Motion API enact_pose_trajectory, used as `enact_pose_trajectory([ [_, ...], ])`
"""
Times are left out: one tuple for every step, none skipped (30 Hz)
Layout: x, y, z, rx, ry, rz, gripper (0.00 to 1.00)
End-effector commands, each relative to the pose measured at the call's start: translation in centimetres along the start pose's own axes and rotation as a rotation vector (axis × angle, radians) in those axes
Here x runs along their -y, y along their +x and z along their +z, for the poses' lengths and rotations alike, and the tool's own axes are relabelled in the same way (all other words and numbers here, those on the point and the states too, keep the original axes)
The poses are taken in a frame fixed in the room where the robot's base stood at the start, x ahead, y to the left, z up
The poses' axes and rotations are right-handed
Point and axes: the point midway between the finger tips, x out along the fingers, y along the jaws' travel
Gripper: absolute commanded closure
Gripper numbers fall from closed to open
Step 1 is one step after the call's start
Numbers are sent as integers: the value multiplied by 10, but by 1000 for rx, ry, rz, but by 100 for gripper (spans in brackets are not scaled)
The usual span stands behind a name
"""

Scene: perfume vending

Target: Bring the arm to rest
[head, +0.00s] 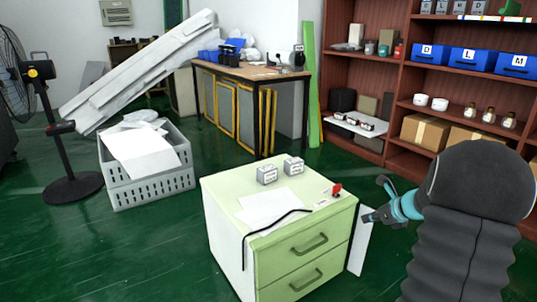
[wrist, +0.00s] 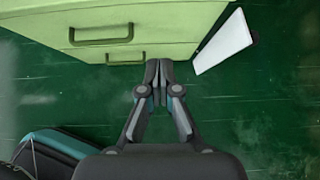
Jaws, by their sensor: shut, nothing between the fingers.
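My gripper (head: 370,217) is just to the right of the green drawer cabinet (head: 222,205) in the head view. In the wrist view my gripper (wrist: 159,72) points toward the cabinet (wrist: 165,25), with its fingers together and nothing held. In that view the fingertips overlap the cabinet's lower front edge; whether they touch it I cannot tell. My arm partly hides the shelves behind it in the head view.
Two small boxes (head: 267,175), a paper sheet, a black cable and a red item (head: 337,189) lie on the cabinet. A white panel (head: 361,240) leans by its right side. A grey crate (head: 150,184), a fan (head: 50,120) and a wooden shelf (head: 397,80) stand around. Green floor is free in front.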

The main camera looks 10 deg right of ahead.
Motion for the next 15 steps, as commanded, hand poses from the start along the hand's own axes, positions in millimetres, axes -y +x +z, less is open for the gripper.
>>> enact_pose_trajectory([
  [0, 0, 0, 0, -14, 0, 100],
  [0, 0, 0, 0, -28, 0, 100],
  [0, 0, 0, 0, -57, 1, 100],
  [0, 0, 0, -1, -86, 3, 100],
  [-1, 0, -1, -5, -122, 6, 100],
  [-3, 0, -4, -16, -179, 15, 100],
  [-6, 1, -9, -27, -225, 25, 100],
  [-10, 2, -14, -42, -273, 39, 100],
  [-16, 3, -23, -62, -338, 61, 100],
  [-21, 4, -30, -77, -386, 80, 100],
  [-26, 4, -37, -91, -435, 100, 100],
  [-34, 2, -44, -109, -501, 123, 100],
  [-39, -1, -48, -122, -554, 141, 100],
  [-46, -5, -52, -134, -610, 158, 100],
  [-56, -9, -55, -150, -687, 185, 100],
])
